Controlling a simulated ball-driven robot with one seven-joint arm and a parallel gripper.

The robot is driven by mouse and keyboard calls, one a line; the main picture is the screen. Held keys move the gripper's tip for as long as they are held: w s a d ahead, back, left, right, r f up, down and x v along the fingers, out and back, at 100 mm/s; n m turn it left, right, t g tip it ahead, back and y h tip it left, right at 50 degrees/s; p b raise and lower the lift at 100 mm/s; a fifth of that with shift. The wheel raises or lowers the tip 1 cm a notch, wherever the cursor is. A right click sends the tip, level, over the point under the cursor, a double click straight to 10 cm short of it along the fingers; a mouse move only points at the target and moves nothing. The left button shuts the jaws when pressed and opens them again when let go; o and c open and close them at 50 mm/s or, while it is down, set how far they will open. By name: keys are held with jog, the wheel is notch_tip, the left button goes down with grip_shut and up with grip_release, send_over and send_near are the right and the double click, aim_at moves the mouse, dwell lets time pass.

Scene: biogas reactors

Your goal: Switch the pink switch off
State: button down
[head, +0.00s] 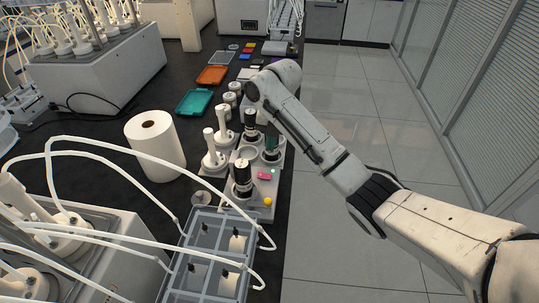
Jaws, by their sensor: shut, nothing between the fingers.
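The pink switch (265,176) is a small pink piece on the light grey base plate (236,211) at the table's right edge. It sits just right of a black-topped cylinder (242,178). Whether it is on or off is too small to tell. My arm reaches in from the lower right and bends at a rounded joint above and beyond the switch. My gripper cannot be made out in the head view. No contact with the switch is visible.
A yellow knob (268,201) is near the switch, with other dark cylinders (250,125) (271,148) behind. A grey compartment box (202,240) with white hoses stands in front. A white paper roll (155,146) is left. The floor on the right is clear.

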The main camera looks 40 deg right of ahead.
jog(key=shift+r, duration=0.95)
jog(key=shift+w+a+r+b, duration=0.1)
jog(key=shift+w+b, duration=0.65)
jog(key=shift+b, duration=0.45)
send_near(261, 173)
jog(key=f, duration=0.6)
jog(key=shift+w+a+f, duration=0.25)
jog(key=shift+f, duration=0.15)
